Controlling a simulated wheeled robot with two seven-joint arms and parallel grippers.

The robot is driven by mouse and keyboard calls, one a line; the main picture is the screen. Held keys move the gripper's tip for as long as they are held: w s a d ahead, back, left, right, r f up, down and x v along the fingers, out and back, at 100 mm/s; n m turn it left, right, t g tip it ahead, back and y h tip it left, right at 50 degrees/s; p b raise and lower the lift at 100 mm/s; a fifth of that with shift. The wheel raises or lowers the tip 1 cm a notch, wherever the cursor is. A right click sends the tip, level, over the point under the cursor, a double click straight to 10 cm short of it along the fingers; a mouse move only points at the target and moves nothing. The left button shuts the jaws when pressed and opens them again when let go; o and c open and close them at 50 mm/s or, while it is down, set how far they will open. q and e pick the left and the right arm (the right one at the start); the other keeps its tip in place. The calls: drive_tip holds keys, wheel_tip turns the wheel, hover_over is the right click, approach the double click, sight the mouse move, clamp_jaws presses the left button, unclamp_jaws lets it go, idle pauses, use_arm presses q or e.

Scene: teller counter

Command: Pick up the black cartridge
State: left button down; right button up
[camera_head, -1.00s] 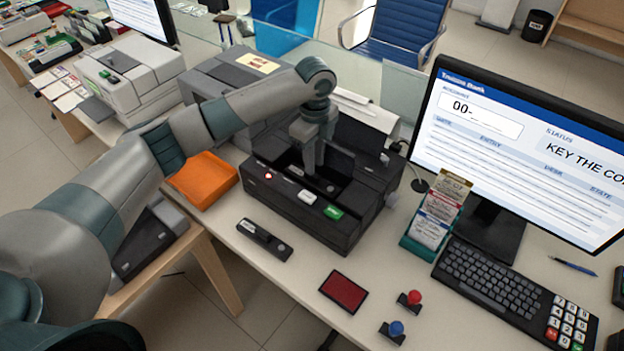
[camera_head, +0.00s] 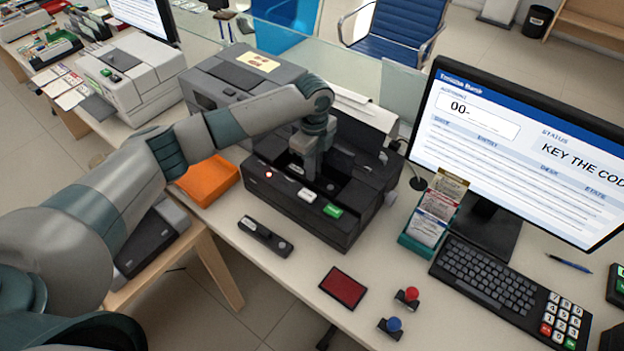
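The black machine (camera_head: 322,226) stands on the counter with its top open. My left gripper (camera_head: 311,178) points straight down into its opening, and its fingertips are partly hidden by dark parts there. I cannot tell whether they touch or hold anything. A long black piece with a grey round end (camera_head: 265,238) lies on the counter in front of the machine, apart from my gripper. I cannot tell whether this piece or a dark part inside the machine is the black cartridge. My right gripper is not in view.
An orange tray (camera_head: 207,181) is left of the machine. A dark red pad (camera_head: 343,287), a red-knobbed stamp (camera_head: 408,296) and a blue-knobbed stamp (camera_head: 391,327) lie in front. A slip holder (camera_head: 424,245), monitor (camera_head: 520,150) and keyboard (camera_head: 486,283) stand to the right.

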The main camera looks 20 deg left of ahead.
use_arm(q)
drive_tip(key=shift+r, duration=0.15)
wheel_tip(320, 180, up, 10)
drive_tip(key=b, duration=0.3)
idle(0.4)
idle(0.5)
drive_tip(key=shift+s, duration=0.1)
